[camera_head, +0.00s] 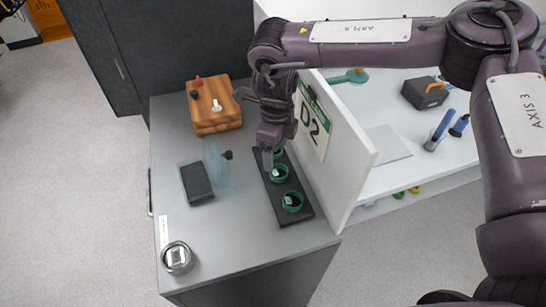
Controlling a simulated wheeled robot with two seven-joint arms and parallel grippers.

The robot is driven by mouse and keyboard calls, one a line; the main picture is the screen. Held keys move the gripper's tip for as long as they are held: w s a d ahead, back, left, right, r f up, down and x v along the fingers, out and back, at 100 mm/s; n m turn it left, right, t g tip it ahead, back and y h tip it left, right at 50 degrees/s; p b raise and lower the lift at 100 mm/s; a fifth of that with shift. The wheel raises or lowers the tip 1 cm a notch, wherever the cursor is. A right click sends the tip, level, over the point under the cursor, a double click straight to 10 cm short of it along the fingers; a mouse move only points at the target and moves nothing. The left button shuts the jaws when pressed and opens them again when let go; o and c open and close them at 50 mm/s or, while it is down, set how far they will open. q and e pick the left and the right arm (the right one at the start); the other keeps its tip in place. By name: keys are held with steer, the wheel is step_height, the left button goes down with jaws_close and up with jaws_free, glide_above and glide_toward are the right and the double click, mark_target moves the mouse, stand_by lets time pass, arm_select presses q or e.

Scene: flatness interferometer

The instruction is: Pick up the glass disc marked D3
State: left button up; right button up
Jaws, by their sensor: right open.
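A dark rack (302,217) on the grey bench holds three green round holders in a row. The near holder (291,201) and the middle holder (279,173) each show a small pale label too small to read. The far holder is partly hidden by my right gripper. I cannot tell which holder or disc is D3. My right gripper (267,160) is open, pointing down over the far end of the rack, with nothing visible between its fingers. My left gripper is not in view.
A white upright panel (347,180) with a "D2" sign (312,122) stands close right of the rack. Left are a translucent bluish piece (214,165), a dark-topped box (196,181) and a wooden block (217,125) with knobs. A metal ring (177,257) sits front left; the front middle bench is clear.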

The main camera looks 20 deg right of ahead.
mark_target(279, 171)
steer(key=shift+w+f, duration=0.15)
steer(key=shift+w, duration=0.05)
steer(key=shift+s+f, duration=0.1)
steer(key=shift+f, duration=0.25)
steer(key=shift+s+d+f+p, duration=0.15)
steer(key=shift+s+f+p, duration=0.1)
steer(key=shift+f+p, duration=0.35)
steer(key=shift+s+d+f+p, duration=0.15)
steer(key=shift+s+f+p, duration=0.05)
steer(key=shift+f+p, duration=0.35)
steer(key=f, duration=0.1)
steer(key=f+p, duration=0.1)
steer(key=f, duration=0.1)
steer(key=shift+w+d, duration=0.2)
steer(key=shift+w+f, duration=0.1)
steer(key=shift+f, duration=0.5)
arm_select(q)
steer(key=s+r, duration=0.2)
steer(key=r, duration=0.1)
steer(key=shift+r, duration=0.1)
arm_select(e)
steer(key=c, duration=1.1)
steer(key=shift+r, duration=0.1)
